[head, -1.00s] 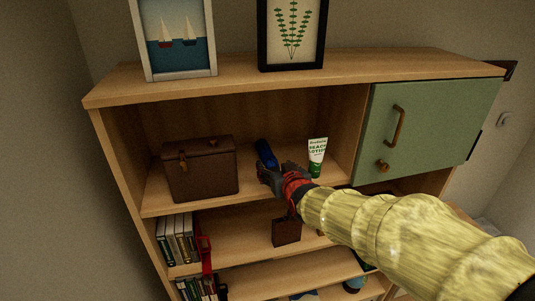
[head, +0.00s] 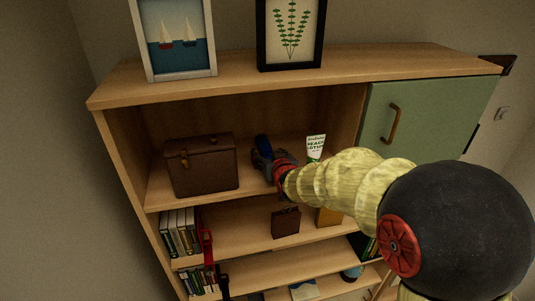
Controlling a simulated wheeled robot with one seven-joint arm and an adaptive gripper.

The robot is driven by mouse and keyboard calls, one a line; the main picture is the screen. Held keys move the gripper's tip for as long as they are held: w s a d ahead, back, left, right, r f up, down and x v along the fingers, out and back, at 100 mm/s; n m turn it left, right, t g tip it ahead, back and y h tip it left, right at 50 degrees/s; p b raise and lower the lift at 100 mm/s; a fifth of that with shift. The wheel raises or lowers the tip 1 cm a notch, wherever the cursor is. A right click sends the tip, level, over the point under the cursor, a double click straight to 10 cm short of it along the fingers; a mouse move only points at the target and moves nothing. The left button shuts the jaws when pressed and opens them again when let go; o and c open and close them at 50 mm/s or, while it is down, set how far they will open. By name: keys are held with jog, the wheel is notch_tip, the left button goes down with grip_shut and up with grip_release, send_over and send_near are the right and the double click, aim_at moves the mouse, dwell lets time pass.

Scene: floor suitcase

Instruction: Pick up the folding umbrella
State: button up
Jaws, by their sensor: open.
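The folding umbrella appears to be the dark blue rolled object (head: 263,144) on the top open shelf, between the brown case and the lotion tube. My gripper (head: 262,160) is at that shelf, right at the blue object, with its fingers open around or beside it. I cannot tell whether they touch it. The gripper and its red wrist hide the lower part of the blue object.
A brown case (head: 202,165) stands to the left on the same shelf. A white lotion tube (head: 315,147) stands close on the right, partly behind my arm. The shelf board (head: 300,59) runs above; a green cabinet door (head: 430,110) is at right.

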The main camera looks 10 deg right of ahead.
jog(key=c, duration=1.5)
